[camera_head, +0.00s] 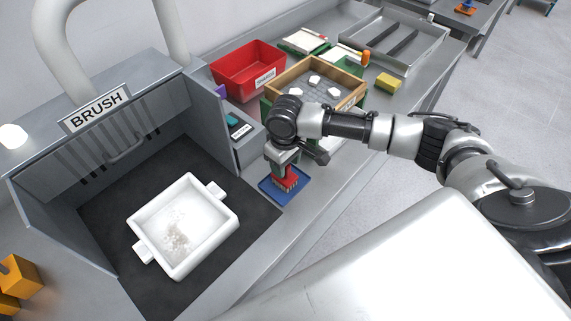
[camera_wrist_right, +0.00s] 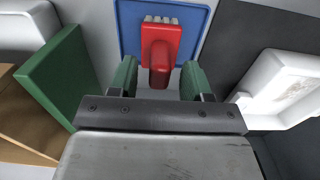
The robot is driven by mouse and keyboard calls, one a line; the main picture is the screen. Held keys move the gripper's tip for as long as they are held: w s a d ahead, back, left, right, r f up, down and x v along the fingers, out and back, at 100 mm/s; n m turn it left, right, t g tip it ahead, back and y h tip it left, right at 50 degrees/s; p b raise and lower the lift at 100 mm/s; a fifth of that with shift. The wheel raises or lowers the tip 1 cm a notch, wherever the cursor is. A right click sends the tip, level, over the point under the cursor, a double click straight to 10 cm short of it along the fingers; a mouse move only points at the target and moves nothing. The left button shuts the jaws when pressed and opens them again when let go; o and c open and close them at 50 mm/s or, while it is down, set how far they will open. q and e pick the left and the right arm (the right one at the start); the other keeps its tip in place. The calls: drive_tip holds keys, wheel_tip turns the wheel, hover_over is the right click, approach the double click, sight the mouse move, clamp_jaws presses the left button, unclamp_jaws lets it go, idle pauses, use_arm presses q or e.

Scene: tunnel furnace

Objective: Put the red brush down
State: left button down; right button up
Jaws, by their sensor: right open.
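The red brush (camera_head: 287,180) stands on a small blue tray (camera_head: 270,196) at the bench edge, right of the brushing booth. In the right wrist view the red brush (camera_wrist_right: 160,50) rests on the blue tray (camera_wrist_right: 127,33), its handle pointing toward my gripper. My right gripper (camera_head: 284,163) is directly above the brush in the head view. In the wrist view the green fingers of my right gripper (camera_wrist_right: 159,82) are spread, one on each side of the brush handle, with gaps visible. My left gripper is not in view.
A white dish (camera_head: 229,222) with pale powder sits on the dark mat in the booth marked BRUSH. Behind my right gripper are a wooden-rimmed box (camera_head: 271,88) with white pieces, a red bin (camera_head: 222,75) and a yellow sponge-like block (camera_head: 388,83). Bare bench lies toward the front.

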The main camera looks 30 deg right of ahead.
wheel_tip(320, 180, up, 11)
drive_tip(key=b, duration=0.1)
drive_tip(key=shift+r+b, duration=0.15)
drive_tip(key=shift+b, duration=0.15)
